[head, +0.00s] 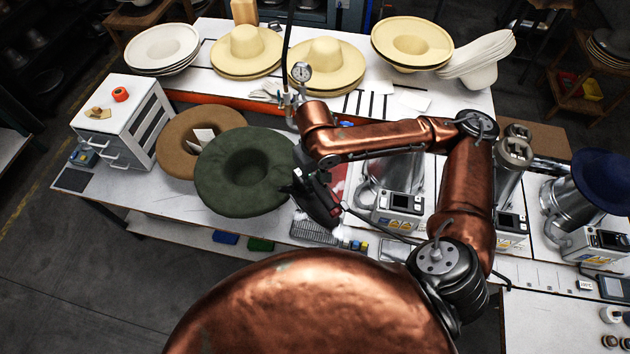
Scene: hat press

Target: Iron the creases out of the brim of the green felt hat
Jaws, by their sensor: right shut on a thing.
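The green felt hat (223,190) lies on the white workbench (160,206), left of centre in the head view. Its wide, uneven brim surrounds a dark hollow in the middle. My right gripper (312,182) is just right of the brim, with its wrist above it. It is shut on a dark, iron-like tool (322,208) with red on it, which tilts down to the right beside the hat. The fingers are mostly hidden. I cannot tell whether the tool touches the brim. My left gripper is not in view.
A brown hat (175,140) lies behind the green hat, partly covered by it. A white drawer unit (120,118) stands at left. Cream hats (328,60) fill the back table. Metal steamers and a blue hat (600,178) are at right. A grey ribbed pad (313,232) lies in front.

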